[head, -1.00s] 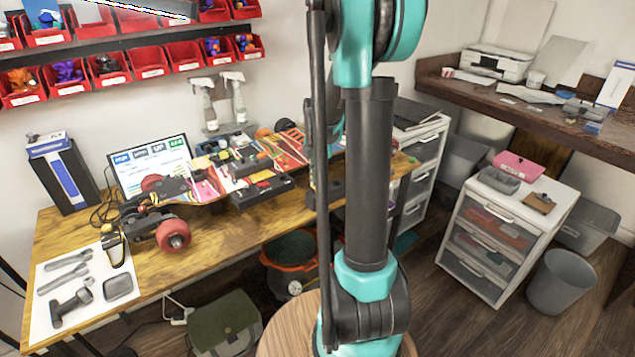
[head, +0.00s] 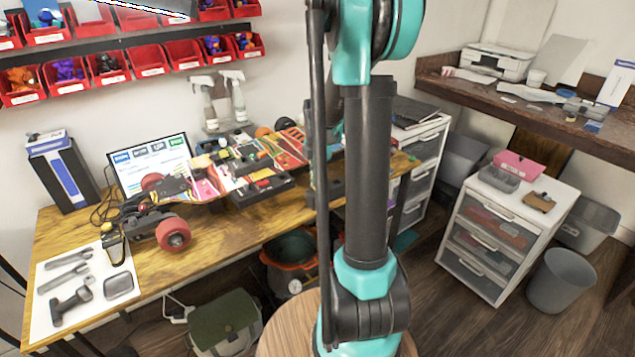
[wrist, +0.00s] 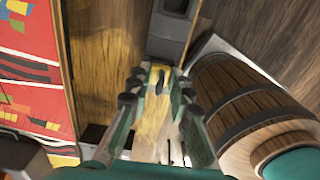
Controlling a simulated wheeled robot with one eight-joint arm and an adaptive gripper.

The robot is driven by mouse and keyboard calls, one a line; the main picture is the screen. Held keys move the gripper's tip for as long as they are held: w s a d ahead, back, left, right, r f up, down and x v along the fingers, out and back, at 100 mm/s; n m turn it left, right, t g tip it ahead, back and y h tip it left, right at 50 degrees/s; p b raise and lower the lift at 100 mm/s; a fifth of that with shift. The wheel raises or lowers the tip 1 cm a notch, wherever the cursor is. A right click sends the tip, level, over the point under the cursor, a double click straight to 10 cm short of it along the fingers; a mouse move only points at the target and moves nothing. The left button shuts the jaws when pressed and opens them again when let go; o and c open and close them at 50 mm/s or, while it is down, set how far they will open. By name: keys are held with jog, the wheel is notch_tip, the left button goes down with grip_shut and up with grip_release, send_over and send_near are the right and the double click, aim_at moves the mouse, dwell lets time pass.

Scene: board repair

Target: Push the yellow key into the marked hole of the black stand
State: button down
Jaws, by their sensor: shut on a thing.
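In the wrist view my gripper (wrist: 161,75) is shut on a yellow thing (wrist: 153,108), which looks like the yellow key. It lies between the fingers, and its outline is partly hidden by them. A dark grey block (wrist: 170,27) with a squarish dark opening is at the top of the wrist view, just beyond the fingertips; it looks like the black stand. A gap seems to show between fingertips and block, but I cannot tell the distance. No mark on the hole is clear.
A wooden barrel-like thing (wrist: 240,95) with dark bands is close on the right of the wrist view. A colourful board (wrist: 32,75) lies on the left. In the head view the wooden workbench (head: 225,232) carries a skateboard with a red wheel (head: 173,234) and a screen (head: 150,160).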

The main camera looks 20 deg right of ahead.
jog(key=shift+f, duration=0.1)
jog(key=c, duration=1)
grip_release()
jog(key=shift+r, duration=0.65)
jog(key=shift+r, duration=0.35)
jog(key=shift+r, duration=0.55)
jog(key=shift+r, duration=3)
